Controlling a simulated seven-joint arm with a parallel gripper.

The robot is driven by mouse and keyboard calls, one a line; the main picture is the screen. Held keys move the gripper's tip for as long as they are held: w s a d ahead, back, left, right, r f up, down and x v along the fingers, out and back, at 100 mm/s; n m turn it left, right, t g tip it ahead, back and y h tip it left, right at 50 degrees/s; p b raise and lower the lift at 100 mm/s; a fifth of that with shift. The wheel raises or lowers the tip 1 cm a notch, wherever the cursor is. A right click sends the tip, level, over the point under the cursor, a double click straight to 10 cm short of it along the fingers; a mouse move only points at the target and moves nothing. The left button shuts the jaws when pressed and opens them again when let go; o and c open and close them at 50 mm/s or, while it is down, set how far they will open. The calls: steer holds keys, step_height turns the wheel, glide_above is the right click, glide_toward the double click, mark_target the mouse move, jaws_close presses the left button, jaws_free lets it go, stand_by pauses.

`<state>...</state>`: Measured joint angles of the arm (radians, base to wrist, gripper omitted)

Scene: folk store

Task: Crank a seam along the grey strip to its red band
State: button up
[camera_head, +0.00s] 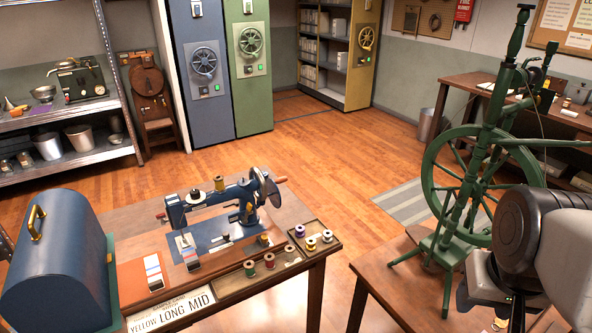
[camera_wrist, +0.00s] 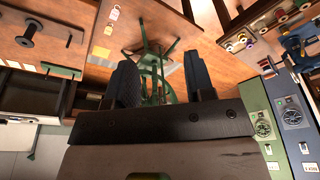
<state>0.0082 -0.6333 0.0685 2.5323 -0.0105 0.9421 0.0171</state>
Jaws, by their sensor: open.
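A dark blue hand-crank sewing machine (camera_head: 196,205) stands on the wooden table. Its handwheel (camera_head: 266,190) and crank are at its right end. I cannot tell for sure which is the grey strip. In the wrist view the machine (camera_wrist: 298,48) is at the upper right edge. My gripper (camera_wrist: 162,85) is open and empty, its dark fingers wide apart, well away from the machine. In the head view my arm hides most of it.
A green spinning wheel (camera_head: 470,185) stands near my arm; it also shows between my fingers in the wrist view (camera_wrist: 152,70). A blue domed case (camera_head: 60,255), a spool tray (camera_head: 314,240) and a "YELLOW LONG MID" sign (camera_head: 170,309) surround the machine. Open floor lies behind.

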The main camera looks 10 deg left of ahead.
steer(key=shift+o, duration=0.2)
steer(key=w+a+r+n+y, duration=0.1)
steer(key=w+a+n, duration=0.35)
steer(key=w, duration=0.65)
steer(key=w+a+r+n+g, duration=0.15)
steer(key=w+a+n, duration=0.35)
steer(key=w, duration=0.6)
steer(key=w+a+r+n+y, duration=0.15)
steer(key=w+a+n, duration=0.35)
steer(key=w, duration=0.6)
steer(key=n+g, duration=0.2)
steer(key=n, duration=1.1)
glide_toward(284, 177)
steer(key=shift+d+r+y, duration=0.1)
steer(key=shift+d+y, duration=0.35)
steer(key=shift+x, duration=4.75)
